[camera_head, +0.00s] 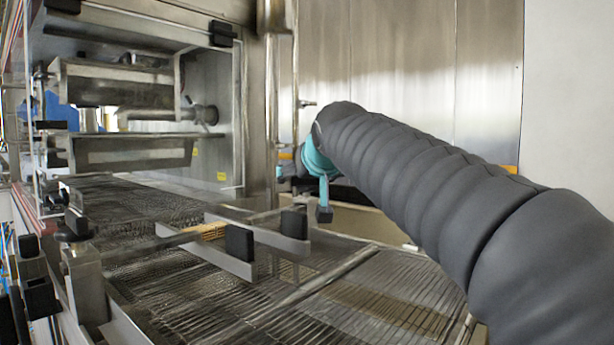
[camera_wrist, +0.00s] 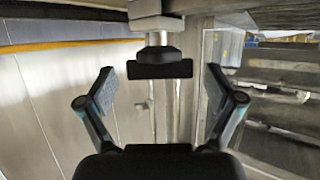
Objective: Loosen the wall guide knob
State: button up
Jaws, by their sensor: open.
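In the wrist view, a black knob (camera_wrist: 160,66) with a wide bar-like head sits on a short stem below a pale metal block. My gripper (camera_wrist: 160,84) is open, one finger on each side of the knob, with clear gaps and no contact visible. In the head view, my gripper (camera_head: 323,195) shows only partly, as a teal and dark finger beyond the end of my sleeved arm. I cannot tell which part in the head view is this knob; my arm may hide it.
A wire mesh belt (camera_head: 380,300) runs under the steel machine housing (camera_head: 255,100). Black blocks (camera_head: 239,243) stand on guide rails over the belt, left of my gripper. Another black knob (camera_head: 75,225) is on the near left frame. A steel wall (camera_head: 400,60) stands behind my arm.

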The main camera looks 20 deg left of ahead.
jog(key=c, duration=1.1)
jog(key=shift+c, duration=0.2)
jog(key=shift+d+r+n+g+y+p, duration=0.1)
jog(key=shift+n+g+y+p, duration=0.25)
jog(key=shift+n+y, duration=0.15)
jog(key=shift+w+n+g+y, duration=0.15)
jog(key=shift+n+g+y, duration=0.3)
jog(key=shift+n+y, duration=0.25)
jog(key=shift+w+d+n+g+y+b, duration=0.1)
jog(key=shift+n+g+y+b, duration=0.25)
jog(key=shift+n+g+y, duration=1.35)
jog(key=shift+n+g, duration=0.7)
jog(key=shift+n, duration=0.1)
